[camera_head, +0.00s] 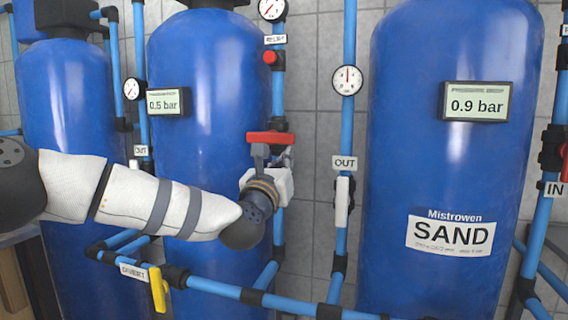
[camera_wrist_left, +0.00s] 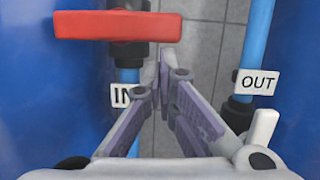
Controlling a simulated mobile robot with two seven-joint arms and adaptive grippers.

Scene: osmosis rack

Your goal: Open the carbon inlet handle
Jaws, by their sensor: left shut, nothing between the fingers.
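The red inlet handle (camera_head: 271,137) lies horizontal across the blue pipe at the right side of the middle tank. It also shows large at the upper left of the left wrist view (camera_wrist_left: 103,26). An IN label (camera_wrist_left: 123,95) sits below it on the pipe, partly hidden by a finger. My left gripper (camera_head: 274,156) is just below and in front of the handle in the head view. In the left wrist view its fingers (camera_wrist_left: 168,68) converge, shut and empty, to the right of and below the handle. I see no contact with the handle. My right gripper is not in view.
The middle tank (camera_head: 205,80) and the SAND tank (camera_head: 440,160) stand either side of an OUT pipe with a white handle (camera_head: 342,201). A yellow handle (camera_head: 158,289) is at the lower left. Another red handle (camera_head: 564,162) is at the right edge.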

